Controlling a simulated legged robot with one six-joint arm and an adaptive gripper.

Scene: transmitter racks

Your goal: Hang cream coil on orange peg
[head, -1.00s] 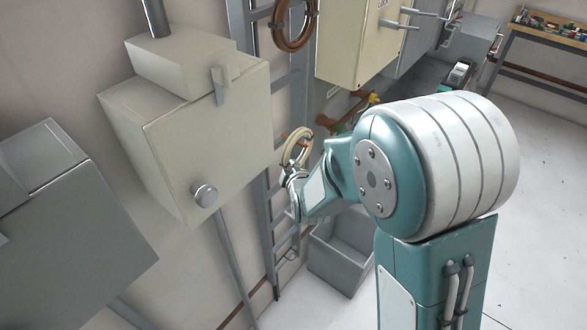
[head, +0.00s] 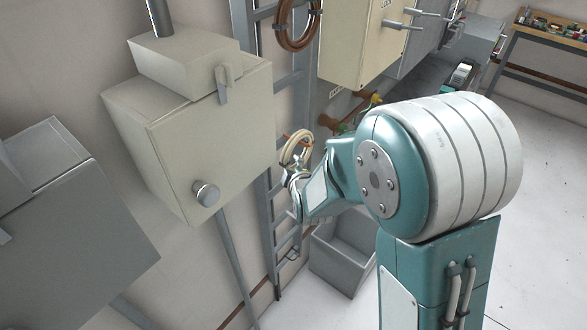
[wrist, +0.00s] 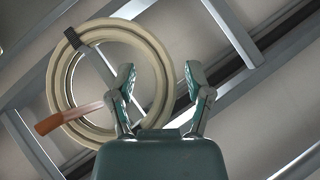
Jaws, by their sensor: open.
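The cream coil (wrist: 61,75) is a ring with a dark tie band, filling the left of the wrist view. In the head view the cream coil (head: 304,138) shows small beside the ladder-like rack. The orange peg (wrist: 66,118) crosses in front of the coil's lower-left band, and its inner end shows inside the ring's opening; the coil appears to be around it. My gripper (wrist: 160,72) is open, its left finger over the ring's opening and its right finger outside the ring. The coil's right band lies between them in the picture; contact cannot be told.
A beige cabinet (head: 215,150) stands left of the coil, close to my gripper. A brown coil (head: 297,30) hangs higher on the rack (head: 283,235). A grey open bin (head: 335,262) sits on the floor below. The floor at right is clear.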

